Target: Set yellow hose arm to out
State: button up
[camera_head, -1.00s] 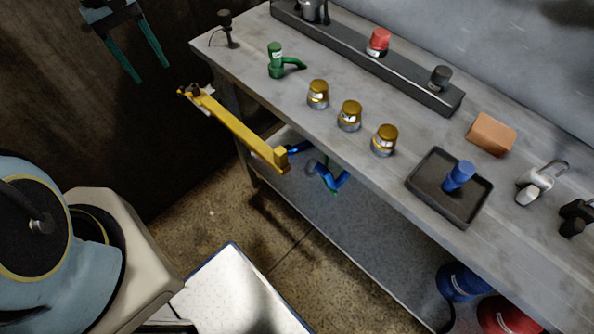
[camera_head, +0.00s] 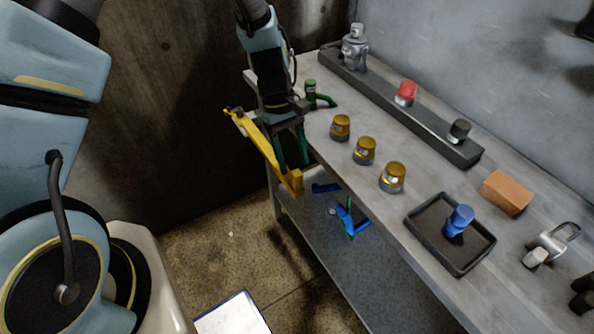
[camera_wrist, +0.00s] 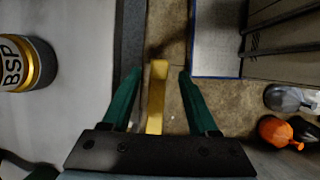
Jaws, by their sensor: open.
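The yellow hose arm (camera_head: 265,146) is a long bar at the bench's near left side, running roughly along its front edge. Its block-like end (camera_head: 292,183) points towards the lower right. My gripper (camera_head: 292,164), with green fingers, is open and points down by the bar near this end. In the wrist view the yellow bar (camera_wrist: 157,96) lies between the two open fingers, with a gap on each side. The fingers do not visibly touch it. My gripper hides part of the bench corner behind it.
The bench (camera_head: 335,160) carries yellow-capped jars (camera_head: 365,151), a green fitting (camera_head: 311,92), a dark tray (camera_head: 418,223) and an orange block (camera_head: 506,193). Blue fittings (camera_head: 350,216) are below the bench edge. The floor (camera_head: 215,255) in front is mostly clear.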

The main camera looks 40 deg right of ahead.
aim_at(296, 172)
jog(key=shift+p+x, duration=0.3)
jog(key=shift+x, duration=1.85)
grip_shut()
